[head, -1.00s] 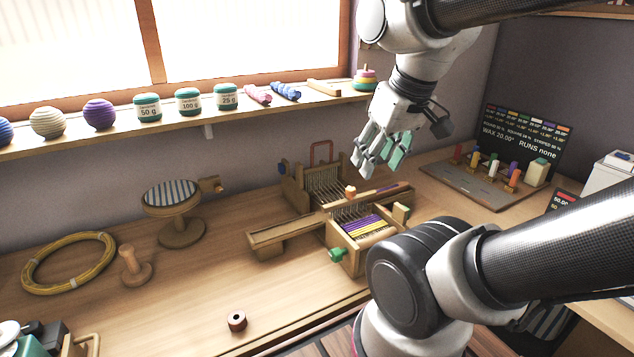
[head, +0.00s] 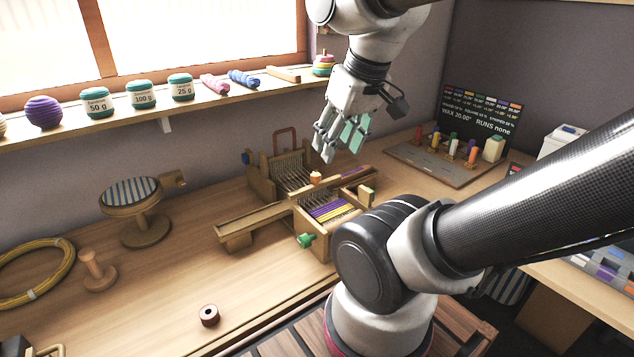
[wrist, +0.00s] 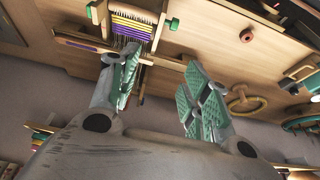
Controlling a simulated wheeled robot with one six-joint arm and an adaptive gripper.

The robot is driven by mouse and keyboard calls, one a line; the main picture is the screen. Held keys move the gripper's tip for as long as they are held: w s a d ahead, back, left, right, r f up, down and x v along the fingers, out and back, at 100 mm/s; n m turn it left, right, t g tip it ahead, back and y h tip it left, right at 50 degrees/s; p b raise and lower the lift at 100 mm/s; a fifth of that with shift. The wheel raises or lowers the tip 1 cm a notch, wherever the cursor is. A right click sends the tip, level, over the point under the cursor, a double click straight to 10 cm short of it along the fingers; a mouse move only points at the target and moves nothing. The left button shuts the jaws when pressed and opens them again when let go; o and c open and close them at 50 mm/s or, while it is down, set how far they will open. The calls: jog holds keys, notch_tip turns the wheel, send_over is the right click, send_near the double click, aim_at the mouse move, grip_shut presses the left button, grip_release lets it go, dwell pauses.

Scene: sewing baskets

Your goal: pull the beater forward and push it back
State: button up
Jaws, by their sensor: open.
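A small wooden loom (head: 327,239) stands on the table, with purple and yellow weaving at its front. Its beater (head: 303,190) appears to be the crossbar with an orange knob (head: 316,177), between the weaving and the upright threads behind. My gripper (head: 338,143) is open and empty, with pale green finger pads, above the loom's back right in the head view. It looks apart from the beater. In the wrist view, the open fingers (wrist: 162,70) point toward the loom's weaving (wrist: 124,22) at upper left. The knob cannot be made out there.
A long wooden trough (head: 250,218) sticks out left of the loom, and a green knob (head: 306,240) is at its front left. A rack of colored pegs (head: 437,160) is right.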

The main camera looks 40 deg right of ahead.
dwell(0.3)
jog(key=n+g, duration=0.2)
jog(key=g, duration=0.2)
send_over(316, 174)
notch_tip(316, 174, down, 11)
jog(key=shift+w+r, duration=0.15)
jog(key=shift+r, duration=0.05)
jog(key=shift+s+f+n, duration=0.1)
jog(key=shift+s+n, duration=0.1)
jog(key=shift+n, duration=0.1)
notch_tip(316, 174, down, 8)
jog(key=shift+r, duration=0.2)
